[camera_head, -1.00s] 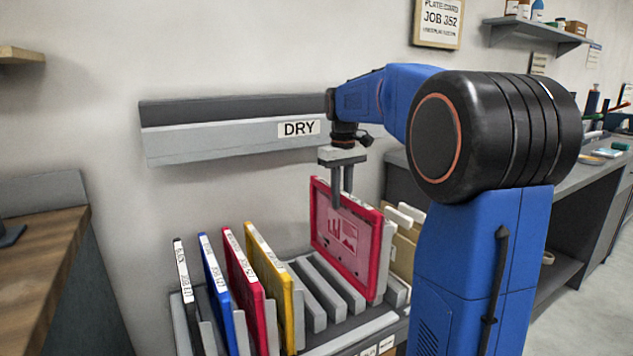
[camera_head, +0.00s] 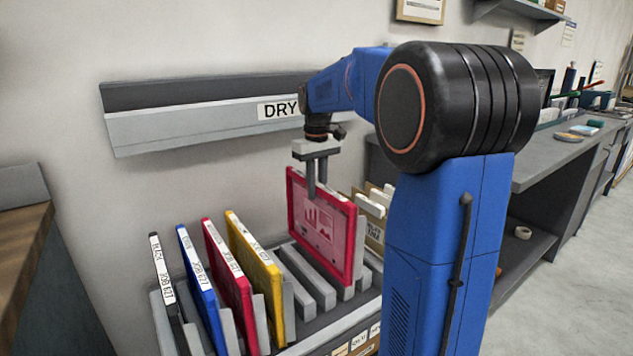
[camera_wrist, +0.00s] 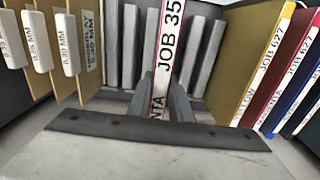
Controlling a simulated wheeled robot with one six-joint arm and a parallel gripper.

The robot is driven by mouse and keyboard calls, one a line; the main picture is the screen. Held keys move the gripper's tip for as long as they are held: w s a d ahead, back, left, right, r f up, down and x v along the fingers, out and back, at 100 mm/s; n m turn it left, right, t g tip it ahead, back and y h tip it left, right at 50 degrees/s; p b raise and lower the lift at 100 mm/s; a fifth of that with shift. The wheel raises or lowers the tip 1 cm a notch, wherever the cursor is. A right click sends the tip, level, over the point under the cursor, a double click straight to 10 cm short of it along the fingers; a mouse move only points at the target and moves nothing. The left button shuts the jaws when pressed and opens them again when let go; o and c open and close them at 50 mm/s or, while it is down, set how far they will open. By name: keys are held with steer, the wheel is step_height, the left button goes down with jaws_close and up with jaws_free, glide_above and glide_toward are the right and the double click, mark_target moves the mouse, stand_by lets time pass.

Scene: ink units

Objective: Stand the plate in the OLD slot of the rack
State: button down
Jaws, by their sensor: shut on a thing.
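A magenta plate (camera_head: 322,225) in a red frame stands upright over the right part of the rack (camera_head: 330,334). My gripper (camera_head: 317,190) is shut on its top edge from above. In the wrist view the plate's edge label (camera_wrist: 168,45) reads "JOB 35" and "NTA", between my fingers. The plate's lower edge is close to the grey dividers; I cannot tell whether it is inside a slot. Empty slots between grey dividers (camera_head: 307,277) lie to its left. Small white labels (camera_head: 357,342) on the rack front are too small to read, so I cannot tell which slot is OLD.
Black (camera_head: 165,285), blue (camera_head: 202,285), red (camera_head: 228,280) and yellow (camera_head: 256,270) plates fill the rack's left slots. Tan cards with white tabs (camera_head: 372,205) stand behind at right. A grey ledge marked DRY (camera_head: 200,128) runs along the wall.

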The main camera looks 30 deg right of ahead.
step_height(320, 180, down, 9)
steer(key=shift+f, duration=0.15)
stand_by(0.9)
steer(key=shift+f, duration=0.35)
stand_by(0.6)
steer(key=c, duration=1.5)
jaws_free()
steer(key=shift+c, duration=0.2)
step_height(320, 180, up, 17)
steer(key=shift+r, duration=0.2)
steer(key=shift+r, duration=2.5)
